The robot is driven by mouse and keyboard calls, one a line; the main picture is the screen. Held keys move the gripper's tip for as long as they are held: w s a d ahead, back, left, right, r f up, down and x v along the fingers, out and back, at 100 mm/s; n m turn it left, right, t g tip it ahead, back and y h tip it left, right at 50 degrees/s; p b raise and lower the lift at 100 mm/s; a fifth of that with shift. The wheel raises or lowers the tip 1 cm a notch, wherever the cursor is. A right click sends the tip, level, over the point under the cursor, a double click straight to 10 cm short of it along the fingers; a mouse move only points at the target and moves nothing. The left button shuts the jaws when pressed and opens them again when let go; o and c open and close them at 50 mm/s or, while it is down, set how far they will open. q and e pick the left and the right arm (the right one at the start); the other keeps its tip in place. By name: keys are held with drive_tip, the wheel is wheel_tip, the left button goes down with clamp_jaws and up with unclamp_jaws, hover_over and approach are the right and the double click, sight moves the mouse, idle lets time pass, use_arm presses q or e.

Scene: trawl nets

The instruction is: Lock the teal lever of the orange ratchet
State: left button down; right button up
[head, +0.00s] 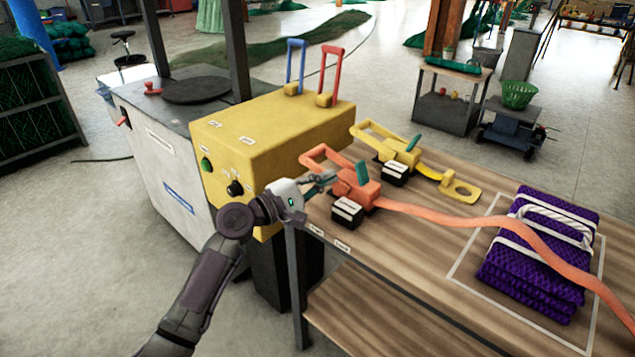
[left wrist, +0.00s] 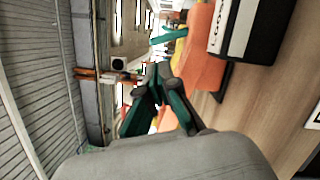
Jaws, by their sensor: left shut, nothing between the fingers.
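The orange ratchet (head: 352,191) sits on the wooden table near its left edge, its loop handle tilted up to the left. Its teal lever (head: 362,173) stands upright on the body. In the left wrist view the ratchet (left wrist: 203,45) is at the upper right, and the teal lever (left wrist: 170,35) sticks out to its left. My left gripper (head: 329,180) is shut and empty, just left of the ratchet; its fingertips also show in the left wrist view (left wrist: 156,80). I cannot tell whether they touch the ratchet. My right gripper is not in view.
An orange strap (head: 450,217) runs right from the ratchet over a purple net bundle (head: 525,270). A yellow ratchet (head: 395,150) with its own teal lever lies behind. A yellow box (head: 262,135) with blue and red handles stands to the left. Labelled black blocks sit before both ratchets.

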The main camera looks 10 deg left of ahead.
sight(345, 180)
use_arm(q)
drive_tip(key=x, duration=0.4)
drive_tip(key=shift+w+d, duration=0.55)
drive_tip(key=shift+d, duration=0.05)
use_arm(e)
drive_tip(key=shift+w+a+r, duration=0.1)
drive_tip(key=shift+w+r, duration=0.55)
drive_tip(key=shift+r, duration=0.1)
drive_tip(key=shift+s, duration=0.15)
use_arm(q)
drive_tip(key=shift+r, duration=0.15)
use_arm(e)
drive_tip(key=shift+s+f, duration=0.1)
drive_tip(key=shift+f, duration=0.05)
